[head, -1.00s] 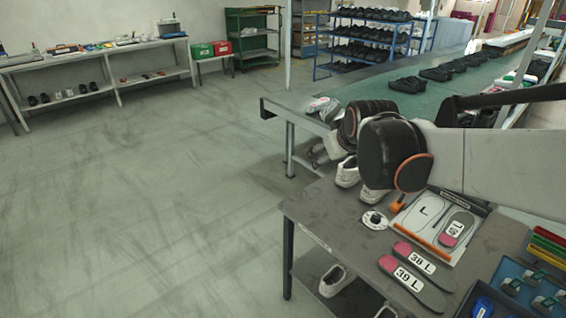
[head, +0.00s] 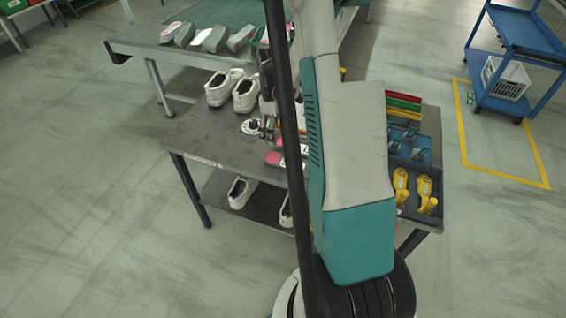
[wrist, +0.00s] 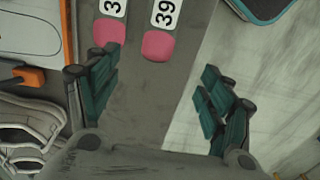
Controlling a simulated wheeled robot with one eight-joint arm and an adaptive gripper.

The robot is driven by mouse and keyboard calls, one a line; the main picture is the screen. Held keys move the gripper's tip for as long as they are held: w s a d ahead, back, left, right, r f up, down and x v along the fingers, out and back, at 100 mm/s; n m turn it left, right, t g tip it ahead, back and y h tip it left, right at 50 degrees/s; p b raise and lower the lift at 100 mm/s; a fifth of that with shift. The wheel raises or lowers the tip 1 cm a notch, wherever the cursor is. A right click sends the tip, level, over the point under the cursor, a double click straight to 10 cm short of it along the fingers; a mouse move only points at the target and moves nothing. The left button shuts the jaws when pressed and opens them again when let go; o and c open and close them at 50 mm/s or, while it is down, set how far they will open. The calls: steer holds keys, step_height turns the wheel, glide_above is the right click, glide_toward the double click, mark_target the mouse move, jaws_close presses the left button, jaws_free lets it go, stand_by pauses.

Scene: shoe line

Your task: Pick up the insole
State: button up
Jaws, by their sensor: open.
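In the wrist view, two grey insoles with pink heels and white number labels lie side by side on the grey table. The insole (wrist: 159,46) marked 39 lies in the gap ahead of my gripper (wrist: 158,78). The other insole (wrist: 108,31), with only a 3 readable, lies to its left, its heel beside my left finger's tip. My gripper is open and empty, with its fingers on either side of the 39 heel in the picture. In the head view, my arm hides most of the insoles; a pink heel (head: 273,158) shows beside it.
White shoes (head: 219,88) stand on the table's far left; more are on the shelf below. Yellow shoe-shaped pieces (head: 425,188) and coloured bars (head: 403,100) are at the right. A blue cart (head: 512,40) stands apart.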

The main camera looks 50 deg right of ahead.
steer(key=b, duration=0.2)
glide_above(277, 159)
steer(key=f, duration=0.7)
steer(key=shift+w+a+f, duration=0.15)
steer(key=shift+w+f, duration=0.2)
steer(key=shift+f, duration=0.05)
steer(key=shift+s+f+b, duration=0.2)
steer(key=shift+f+b, duration=1.25)
steer(key=shift+f, duration=1.25)
steer(key=shift+r, duration=0.1)
steer(key=c, duration=1.1)
